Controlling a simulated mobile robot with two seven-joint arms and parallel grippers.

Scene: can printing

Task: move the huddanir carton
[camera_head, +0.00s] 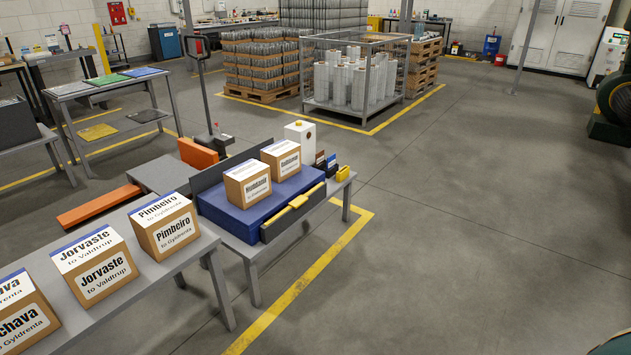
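A brown carton (248,184) with a white label stands upright on the blue top of a low machine (224,216). Its small label seems to read Huddanir, but the print is hard to read. A second labelled carton (281,159) stands just behind it to the right on the same top; its name is too small to read surely. Neither of my grippers is in view, and nothing touches the cartons.
A grey table (190,256) at the left holds cartons labelled Pimbeiro (165,227), Jorvaste (97,264) and one ending in "chava" (22,312). A white container (300,140) stands behind the machine. An orange pallet truck (97,207) lies behind. Floor at right is clear.

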